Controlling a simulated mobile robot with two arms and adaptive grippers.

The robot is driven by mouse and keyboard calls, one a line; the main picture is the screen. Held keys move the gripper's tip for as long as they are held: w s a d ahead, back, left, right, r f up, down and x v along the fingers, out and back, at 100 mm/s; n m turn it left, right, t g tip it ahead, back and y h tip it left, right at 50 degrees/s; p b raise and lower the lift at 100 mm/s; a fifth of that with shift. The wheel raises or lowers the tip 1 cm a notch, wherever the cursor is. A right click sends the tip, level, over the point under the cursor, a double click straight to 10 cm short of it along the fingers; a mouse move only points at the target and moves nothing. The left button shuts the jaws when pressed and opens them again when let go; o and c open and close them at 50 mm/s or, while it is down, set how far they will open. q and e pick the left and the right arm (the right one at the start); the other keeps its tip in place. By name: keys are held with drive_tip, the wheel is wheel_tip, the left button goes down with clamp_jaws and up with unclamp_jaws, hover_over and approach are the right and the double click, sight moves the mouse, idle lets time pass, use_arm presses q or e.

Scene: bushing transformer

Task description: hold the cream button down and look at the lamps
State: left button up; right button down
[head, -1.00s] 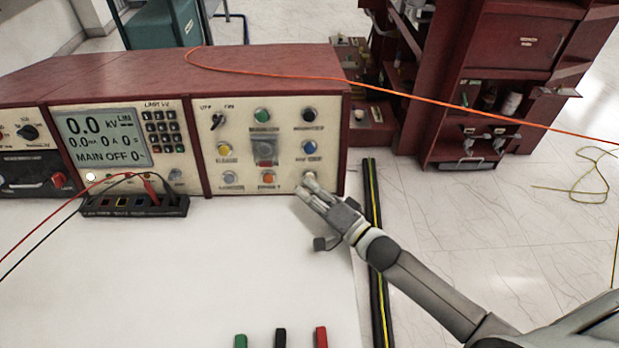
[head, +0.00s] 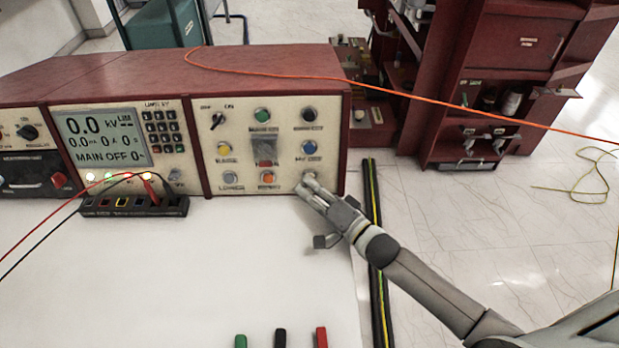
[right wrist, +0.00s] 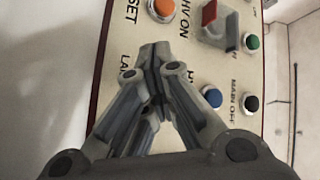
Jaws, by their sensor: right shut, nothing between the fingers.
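The cream button (head: 309,175) is at the lower right of the control panel, mostly hidden by my right gripper (head: 306,185). The gripper is shut and empty, its fingertips against the button's spot. In the right wrist view the shut fingertips (right wrist: 155,52) cover the button beside a partly hidden label. Cables partly cover the row. My left gripper is out of view.
The red console (head: 270,65) has other buttons near my fingers, including an orange button (head: 267,177) and a blue button (head: 309,147). A black terminal strip (head: 135,206) with red and black leads stands in front. The white table (head: 215,265) is mostly clear.

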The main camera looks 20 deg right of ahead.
drive_tip(key=shift+s, duration=0.1)
idle(0.5)
drive_tip(key=shift+s+a+r+p, duration=0.2)
drive_tip(key=shift+s+a+p, duration=0.05)
drive_tip(key=shift+s+p, duration=0.45)
drive_tip(key=shift+s+a+r+p, duration=0.1)
drive_tip(key=shift+s+r+p, duration=0.05)
drive_tip(key=shift+s+p, duration=0.3)
drive_tip(key=shift+s+a+r+p, duration=0.2)
drive_tip(key=shift+s+p, duration=0.25)
drive_tip(key=shift+s, duration=0.15)
drive_tip(key=shift+s+a+r+p, duration=0.2)
drive_tip(key=shift+s+p, duration=0.25)
drive_tip(key=shift+s, duration=0.15)
drive_tip(key=shift+s+a+p, duration=0.15)
drive_tip(key=shift+s+p, duration=0.25)
drive_tip(key=shift+s, duration=0.3)
